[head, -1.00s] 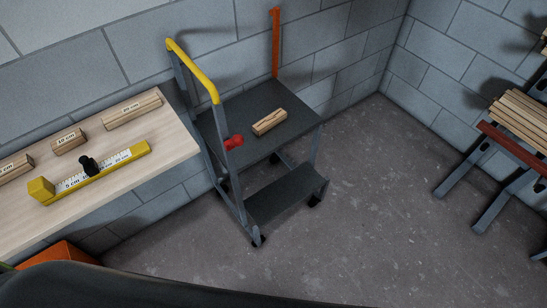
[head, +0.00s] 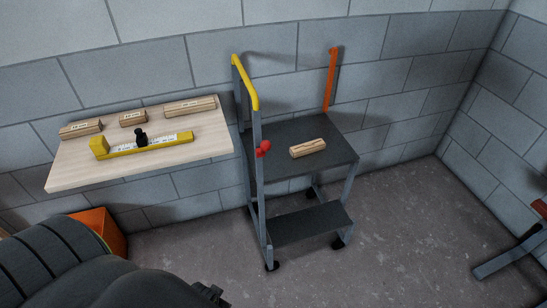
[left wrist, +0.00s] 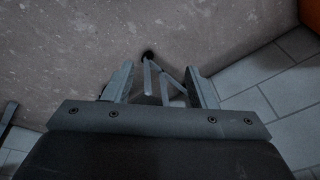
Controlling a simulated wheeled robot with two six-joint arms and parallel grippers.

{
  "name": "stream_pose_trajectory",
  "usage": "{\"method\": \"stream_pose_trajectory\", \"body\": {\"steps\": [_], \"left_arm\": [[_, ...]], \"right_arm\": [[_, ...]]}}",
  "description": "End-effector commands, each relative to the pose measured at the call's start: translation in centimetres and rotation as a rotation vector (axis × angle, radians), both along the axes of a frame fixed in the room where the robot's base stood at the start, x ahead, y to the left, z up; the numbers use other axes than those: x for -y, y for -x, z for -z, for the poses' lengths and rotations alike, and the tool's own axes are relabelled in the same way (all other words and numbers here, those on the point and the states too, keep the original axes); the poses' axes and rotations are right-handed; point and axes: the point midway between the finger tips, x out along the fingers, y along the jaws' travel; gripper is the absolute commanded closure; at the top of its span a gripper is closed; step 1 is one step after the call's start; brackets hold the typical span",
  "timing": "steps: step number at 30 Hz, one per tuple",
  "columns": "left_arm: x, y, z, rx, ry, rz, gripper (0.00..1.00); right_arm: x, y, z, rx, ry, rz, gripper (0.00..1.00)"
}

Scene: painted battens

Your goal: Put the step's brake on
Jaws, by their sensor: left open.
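The step (head: 285,140) is a grey two-tread unit on small black casters, standing against the block wall in the head view. It has a yellow-topped handrail (head: 245,82) on its left side and an orange upright (head: 331,80) at the back. A red knob-like part (head: 264,148) sits on the left rail near the top tread; I cannot tell whether it is the brake or how it is set. My left gripper (left wrist: 160,88) is open in the left wrist view. Grey bars and a black caster (left wrist: 148,55) show beyond and between its fingers, apparently the step's. My right gripper is not in view.
A wooden batten (head: 308,148) lies on the top tread. A wall shelf (head: 75,176) left of the step holds battens and a yellow measuring jig (head: 145,146). An orange box (head: 105,228) stands below.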

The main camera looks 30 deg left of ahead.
Motion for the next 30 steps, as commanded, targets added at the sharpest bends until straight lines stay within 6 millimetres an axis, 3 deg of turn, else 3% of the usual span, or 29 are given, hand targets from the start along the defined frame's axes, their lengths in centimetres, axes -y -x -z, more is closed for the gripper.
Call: {"method": "stream_pose_trajectory", "body": {"steps": [11,15,20,26,30], "left_arm": [[0.2,-6.2,-12.6,0.101,0.04,-0.08,0.49],[0.4,-10.8,-17.7,0.138,0.125,-0.195,0.49],[-0.1,-15.9,-21.4,0.141,0.208,-0.35,0.49],[-1.9,-22.9,-26.9,0.138,0.294,-0.594,0.49],[-3.7,-27.4,-32.1,0.14,0.355,-0.792,0.49]], "right_arm": [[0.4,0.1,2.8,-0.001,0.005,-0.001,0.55],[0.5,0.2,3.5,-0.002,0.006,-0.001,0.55],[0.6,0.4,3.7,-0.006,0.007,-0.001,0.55],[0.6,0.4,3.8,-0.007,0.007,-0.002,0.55],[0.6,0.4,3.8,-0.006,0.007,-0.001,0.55]]}}
